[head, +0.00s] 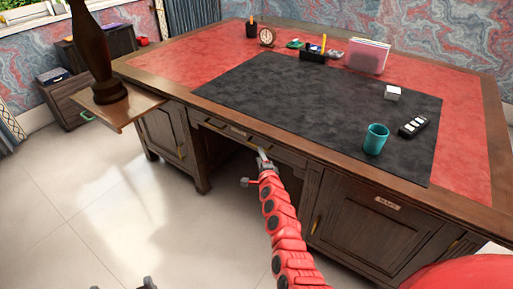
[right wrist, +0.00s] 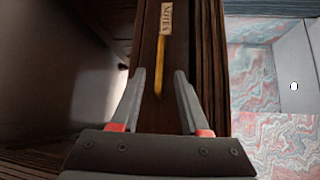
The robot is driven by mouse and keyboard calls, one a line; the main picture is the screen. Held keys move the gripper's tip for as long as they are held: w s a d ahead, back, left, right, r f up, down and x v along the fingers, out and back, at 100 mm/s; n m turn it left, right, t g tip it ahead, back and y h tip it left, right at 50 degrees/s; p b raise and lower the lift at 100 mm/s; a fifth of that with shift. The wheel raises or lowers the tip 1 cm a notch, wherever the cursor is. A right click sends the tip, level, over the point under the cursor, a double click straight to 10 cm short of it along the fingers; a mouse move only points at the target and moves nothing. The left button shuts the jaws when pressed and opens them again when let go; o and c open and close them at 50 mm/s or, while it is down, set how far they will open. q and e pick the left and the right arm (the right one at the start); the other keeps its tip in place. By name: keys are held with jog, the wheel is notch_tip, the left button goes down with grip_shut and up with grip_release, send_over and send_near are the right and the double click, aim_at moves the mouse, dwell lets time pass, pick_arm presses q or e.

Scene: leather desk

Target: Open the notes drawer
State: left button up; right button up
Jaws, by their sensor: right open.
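The notes drawer (head: 285,156) is the wide wooden front under the desk's middle edge, and it looks shut. In the right wrist view its NOTES label (right wrist: 166,18) and long brass handle (right wrist: 160,70) show on the dark wood. My right gripper (head: 263,153) is in front of this drawer, open and empty. In the right wrist view its two fingers (right wrist: 160,98) stand apart with the handle's near end between them in the picture; I cannot tell the depth gap. Dark tips at the head view's bottom edge may be my left gripper (head: 124,285), mostly cut off.
A pull-out board (head: 122,112) bearing a dark column (head: 92,45) sticks out at left. The pale floor (head: 125,200) before the desk is clear.

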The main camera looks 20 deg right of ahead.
jog(key=shift+w+d+f+b, duration=0.2)
jog(key=shift+w+b, duration=0.6)
jog(key=shift+w, duration=0.45)
jog(key=shift+w+d+f+b, duration=0.1)
jog(key=shift+w+f+b, duration=0.1)
jog(key=shift+w+b, duration=0.85)
jog(key=shift+w+d+f+b, duration=0.2)
jog(key=shift+w+b, duration=0.35)
jog(key=shift+w, duration=0.95)
grip_shut()
